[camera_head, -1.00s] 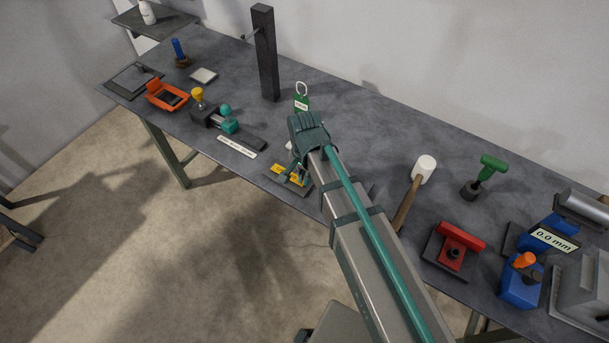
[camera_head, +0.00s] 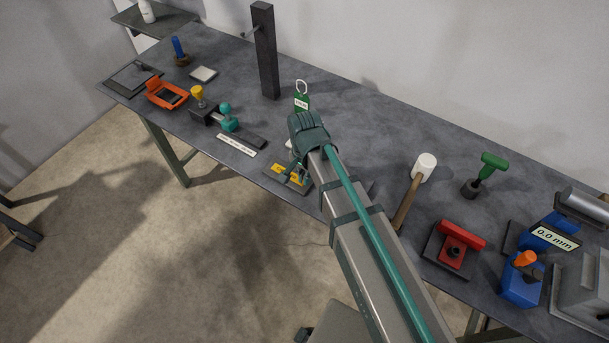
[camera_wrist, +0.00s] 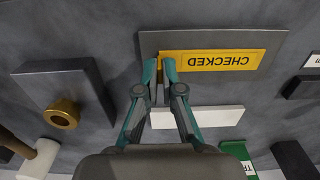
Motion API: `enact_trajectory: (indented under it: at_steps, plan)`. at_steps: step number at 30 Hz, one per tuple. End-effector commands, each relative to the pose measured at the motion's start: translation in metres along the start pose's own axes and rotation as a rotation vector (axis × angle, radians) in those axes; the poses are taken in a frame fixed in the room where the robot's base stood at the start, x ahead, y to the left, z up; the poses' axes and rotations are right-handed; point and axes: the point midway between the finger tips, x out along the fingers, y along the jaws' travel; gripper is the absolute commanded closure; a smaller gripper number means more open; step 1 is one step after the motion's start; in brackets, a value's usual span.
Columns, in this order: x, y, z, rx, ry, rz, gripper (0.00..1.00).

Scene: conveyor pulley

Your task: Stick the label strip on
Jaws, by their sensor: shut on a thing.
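The yellow label strip (camera_wrist: 215,62), printed "CHECKED" and upside down in the wrist view, lies over a dark grey plate (camera_wrist: 270,38). Bare plate shows around it. I cannot tell whether the strip is pressed flat or held just above the plate. In the head view the strip (camera_head: 279,168) is partly covered by my fingers. My gripper (camera_wrist: 160,66) is shut at the strip's left end in the wrist view, on a small darker yellow part between the fingertips. It shows in the head view (camera_head: 292,174) at the table's front edge.
A white block (camera_wrist: 197,117) lies close beside the plate. A green tag (camera_head: 301,103) with a ring stands behind my gripper. A ruler-like white strip (camera_head: 237,145) and a teal-knobbed clamp (camera_head: 227,118) are to the left. A mallet (camera_head: 424,168) is to the right.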

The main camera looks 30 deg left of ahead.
Motion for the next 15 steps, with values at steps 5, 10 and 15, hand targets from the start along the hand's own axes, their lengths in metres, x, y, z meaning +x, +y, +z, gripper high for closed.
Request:
enact_trajectory:
  at_steps: [5,10,15]
  plan:
    - [0.0,0.0001,0.0,0.0,0.0,0.0,1.0]
    - [0.0,0.0001,0.0,0.0,0.0,0.0,0.86]
    - [-0.0001,0.0001,0.0,0.0,0.0,0.0,0.65]
